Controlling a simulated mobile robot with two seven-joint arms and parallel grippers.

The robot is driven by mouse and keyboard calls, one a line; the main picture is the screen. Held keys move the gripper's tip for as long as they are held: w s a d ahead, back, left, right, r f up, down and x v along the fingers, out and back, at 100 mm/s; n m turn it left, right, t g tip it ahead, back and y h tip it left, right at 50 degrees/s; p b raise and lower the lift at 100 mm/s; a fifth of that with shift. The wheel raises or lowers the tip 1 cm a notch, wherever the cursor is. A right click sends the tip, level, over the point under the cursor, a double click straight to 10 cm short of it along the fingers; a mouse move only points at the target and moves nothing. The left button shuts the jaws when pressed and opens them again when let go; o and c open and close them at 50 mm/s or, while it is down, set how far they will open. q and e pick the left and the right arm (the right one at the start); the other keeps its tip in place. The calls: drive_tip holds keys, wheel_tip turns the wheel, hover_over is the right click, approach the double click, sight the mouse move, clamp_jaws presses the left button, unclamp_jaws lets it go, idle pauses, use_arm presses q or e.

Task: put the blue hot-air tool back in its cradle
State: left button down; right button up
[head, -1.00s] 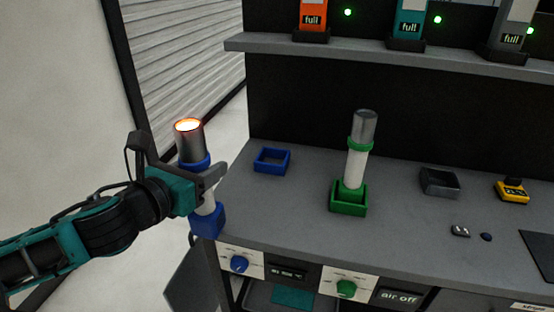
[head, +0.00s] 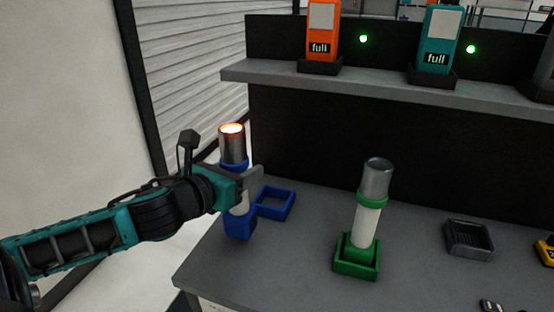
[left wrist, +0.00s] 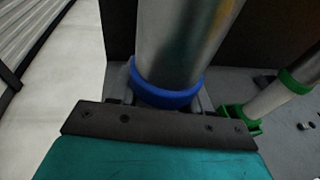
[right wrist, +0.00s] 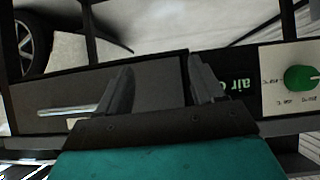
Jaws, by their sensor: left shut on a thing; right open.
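The blue hot-air tool (head: 233,148) is upright in my left gripper (head: 247,187), with a silver nozzle glowing orange at its top, a blue collar and a blue base. My left gripper is shut around its body just below the collar. The tool and its collar (left wrist: 165,92) also fill the middle of the left wrist view. The blue square cradle (head: 276,203) is empty on the bench, just right of the tool in the head view. My right gripper (right wrist: 160,85) is open and empty in front of the bench's panels.
A green hot-air tool (head: 370,205) stands upright in its green cradle (head: 357,262) to the right. A dark empty tray (head: 468,238) lies farther right on the grey bench (head: 300,280). A shelf (head: 390,88) with orange (head: 323,35) and teal (head: 437,40) dispensers runs above the back.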

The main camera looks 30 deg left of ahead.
use_arm(q)
drive_tip(key=w+f, duration=0.3)
drive_tip(key=w, duration=1)
drive_tip(key=shift+w+a, duration=0.25)
drive_tip(key=shift+a, duration=0.05)
drive_tip(key=shift+f, duration=0.1)
drive_tip(key=shift+f, duration=0.15)
drive_tip(key=shift+c, duration=2.4)
unclamp_jaws()
drive_tip(key=shift+f, duration=0.1)
